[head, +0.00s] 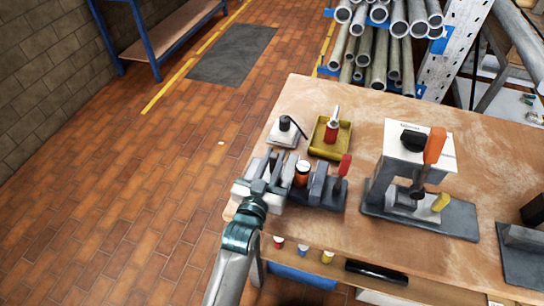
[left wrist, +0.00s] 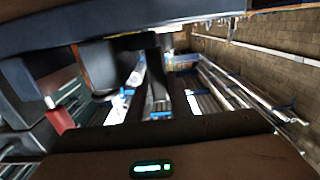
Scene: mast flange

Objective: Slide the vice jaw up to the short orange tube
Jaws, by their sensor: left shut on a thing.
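The short orange tube (head: 302,175) stands upright at the vice (head: 319,186), near the left edge of the workbench. A grey block of the vice is just right of the tube, beside the red handle (head: 344,166). My left gripper (head: 270,172) is just left of the tube, shut on the vice jaw, which is mostly hidden by the fingers. I cannot tell whether the jaw touches the tube. In the left wrist view, dark parts fill the near field and the contact is not clear. My right gripper is not in view.
A yellow tray (head: 329,139) with a red-handled item and a small white block with a black lever (head: 286,131) stand behind the vice. A toggle clamp with an orange handle (head: 434,147) is to the right. Bare workbench (head: 330,92) lies behind the tray.

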